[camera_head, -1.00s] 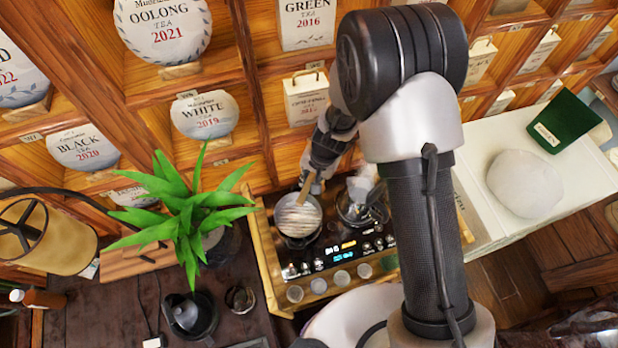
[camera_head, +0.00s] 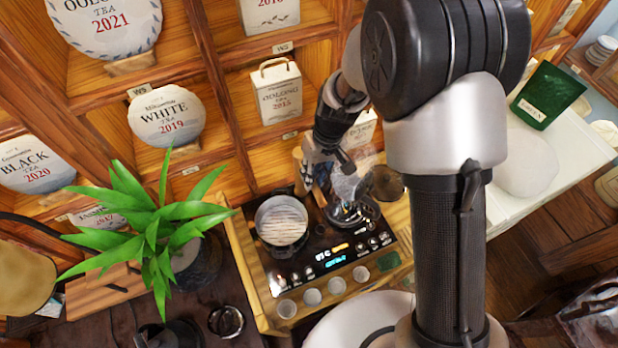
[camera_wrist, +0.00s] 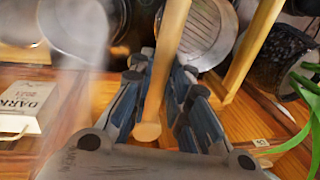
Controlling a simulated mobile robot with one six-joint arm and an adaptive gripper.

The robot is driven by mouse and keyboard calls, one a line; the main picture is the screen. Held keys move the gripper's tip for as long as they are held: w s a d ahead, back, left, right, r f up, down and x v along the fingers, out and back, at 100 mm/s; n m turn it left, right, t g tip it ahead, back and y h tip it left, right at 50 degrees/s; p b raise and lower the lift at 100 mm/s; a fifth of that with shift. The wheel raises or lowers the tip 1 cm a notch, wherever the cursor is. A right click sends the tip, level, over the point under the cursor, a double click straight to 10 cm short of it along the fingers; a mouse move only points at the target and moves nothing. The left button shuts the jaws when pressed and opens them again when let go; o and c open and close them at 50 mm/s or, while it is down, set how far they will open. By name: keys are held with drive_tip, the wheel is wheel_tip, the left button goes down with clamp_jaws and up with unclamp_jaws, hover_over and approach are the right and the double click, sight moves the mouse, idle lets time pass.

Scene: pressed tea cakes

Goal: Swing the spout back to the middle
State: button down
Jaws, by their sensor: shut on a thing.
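My gripper (camera_head: 308,178) is over the back of the dark stove panel (camera_head: 325,240). In the wrist view its fingers are shut around a pale wooden rod (camera_wrist: 168,62), which looks like the spout. The rod runs from between the fingers away from me, between a lidded pan on the right and a blurred round pot on the left. In the head view the ribbed pan (camera_head: 282,222) stands left of my gripper and the glass pot (camera_head: 346,212) stands to its right. The rod's far end is hard to make out.
Several small cups (camera_head: 312,297) line the stove's front edge. A green plant (camera_head: 150,225) stands to the left. Shelves with tea boxes (camera_head: 277,92) rise close behind. A green container (camera_head: 548,96) stands on the white counter at the right.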

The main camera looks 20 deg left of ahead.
drive_tip(key=shift+w+d, duration=0.1)
drive_tip(key=shift+d, duration=0.05)
idle(0.3)
drive_tip(key=c, duration=1.5)
unclamp_jaws()
drive_tip(key=r, duration=0.4)
drive_tip(key=w+d+r, duration=0.1)
drive_tip(key=r, duration=0.6)
drive_tip(key=shift+w+d+r, duration=0.25)
drive_tip(key=shift+d+r, duration=0.1)
drive_tip(key=shift+r, duration=0.05)
